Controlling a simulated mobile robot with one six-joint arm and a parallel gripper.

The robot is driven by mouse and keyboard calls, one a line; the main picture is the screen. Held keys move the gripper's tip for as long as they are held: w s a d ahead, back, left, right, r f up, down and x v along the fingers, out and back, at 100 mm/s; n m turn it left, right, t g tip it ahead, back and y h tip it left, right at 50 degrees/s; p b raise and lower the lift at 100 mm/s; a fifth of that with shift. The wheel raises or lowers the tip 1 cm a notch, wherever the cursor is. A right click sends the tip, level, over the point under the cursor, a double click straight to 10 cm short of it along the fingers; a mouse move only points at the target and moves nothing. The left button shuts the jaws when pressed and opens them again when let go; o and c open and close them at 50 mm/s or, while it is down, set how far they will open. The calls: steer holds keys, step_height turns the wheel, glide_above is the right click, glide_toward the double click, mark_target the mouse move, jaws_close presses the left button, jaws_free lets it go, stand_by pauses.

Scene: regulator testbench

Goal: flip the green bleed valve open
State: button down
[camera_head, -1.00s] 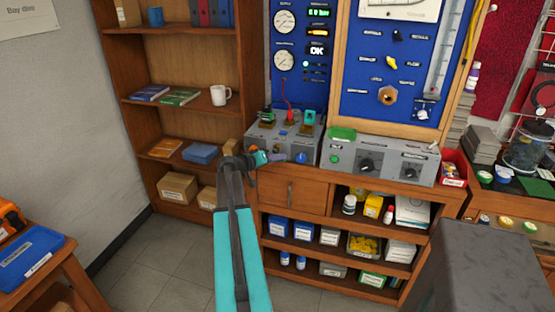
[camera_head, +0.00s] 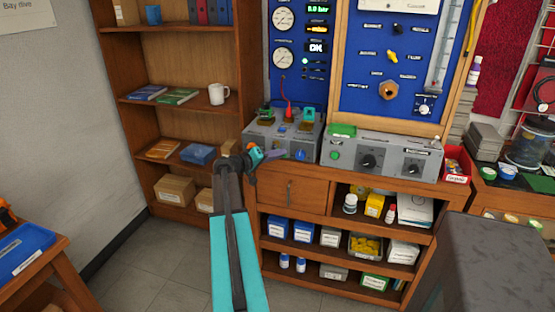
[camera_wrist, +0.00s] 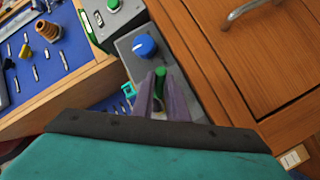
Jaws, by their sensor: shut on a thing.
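The green bleed valve lever (camera_wrist: 160,78) shows in the wrist view between the two purple fingers of my gripper (camera_wrist: 159,88). The fingers are shut on it. Its green end sticks out just past the fingertips, and its base is partly hidden by them. A blue knob (camera_wrist: 145,46) sits just beyond it on the grey box. In the head view my gripper (camera_head: 275,153) is at the front left of the grey regulator box (camera_head: 268,133), and the valve cannot be made out there.
The same blue knob (camera_head: 300,155) is right of my gripper. A second grey box (camera_head: 382,157) with dark dials stands to the right. The wooden drawer (camera_head: 291,191) lies below, and a shelf with a white mug (camera_head: 218,94) is at left.

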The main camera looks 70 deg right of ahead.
steer(key=c, duration=1.7)
jaws_free()
steer(key=shift+c, duration=0.2)
steer(key=shift+a, duration=0.1)
steer(key=b+v, duration=0.2)
steer(key=v, duration=1.1)
steer(key=shift+a, duration=0.3)
steer(key=shift+w, duration=0.15)
